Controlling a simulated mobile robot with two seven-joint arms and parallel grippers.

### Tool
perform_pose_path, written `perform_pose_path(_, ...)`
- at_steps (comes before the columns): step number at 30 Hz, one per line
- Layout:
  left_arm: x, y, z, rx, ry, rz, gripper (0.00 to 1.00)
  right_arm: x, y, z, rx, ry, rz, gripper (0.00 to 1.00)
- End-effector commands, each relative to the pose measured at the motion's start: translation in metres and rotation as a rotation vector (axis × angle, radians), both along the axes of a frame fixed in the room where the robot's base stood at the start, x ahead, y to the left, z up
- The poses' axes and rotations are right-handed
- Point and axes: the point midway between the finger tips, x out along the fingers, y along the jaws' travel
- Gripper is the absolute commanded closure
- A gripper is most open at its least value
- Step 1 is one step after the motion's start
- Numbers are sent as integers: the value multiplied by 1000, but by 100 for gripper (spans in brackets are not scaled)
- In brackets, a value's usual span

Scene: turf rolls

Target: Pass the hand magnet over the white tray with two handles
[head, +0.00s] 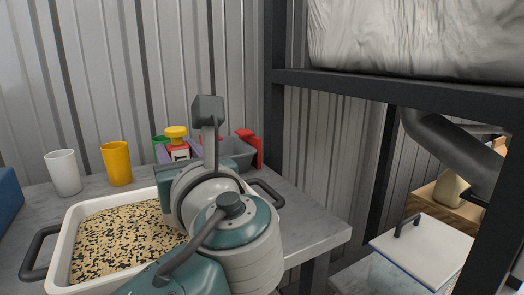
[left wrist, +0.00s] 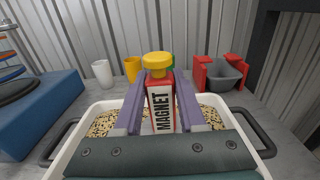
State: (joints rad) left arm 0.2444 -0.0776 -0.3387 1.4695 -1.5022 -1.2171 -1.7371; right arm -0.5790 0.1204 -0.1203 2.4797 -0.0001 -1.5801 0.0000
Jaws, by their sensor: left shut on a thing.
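The hand magnet (left wrist: 161,102) is a red block with a white "MAGNET" label and a yellow knob on top. My left gripper (left wrist: 160,110) is shut on it, with purple fingers on both sides. In the head view the magnet (head: 179,153) shows upright beyond my left wrist, which hides part of the tray. The white tray (head: 62,259) has two dark handles and holds a layer of tan and black grains. It also shows in the left wrist view (left wrist: 60,160), below the magnet. The gap between magnet and grains cannot be judged. My right gripper is not in view.
A white cup (head: 63,173) and a yellow cup (head: 116,163) stand behind the tray. A grey bin (head: 236,152) with red parts (left wrist: 200,73) stands back right. A blue block (left wrist: 38,120) is at left. A dark shelf frame (head: 400,90) rises at right.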

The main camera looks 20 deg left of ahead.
Motion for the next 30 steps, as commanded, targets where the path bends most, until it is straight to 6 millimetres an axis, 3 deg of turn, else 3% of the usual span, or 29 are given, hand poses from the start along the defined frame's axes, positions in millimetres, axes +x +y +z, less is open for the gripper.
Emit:
perform_pose_path(14,14,28,2,3,-5,1,100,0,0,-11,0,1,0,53)
perform_pose_path(30,-14,50,4,4,-2,1,100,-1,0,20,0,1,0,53)
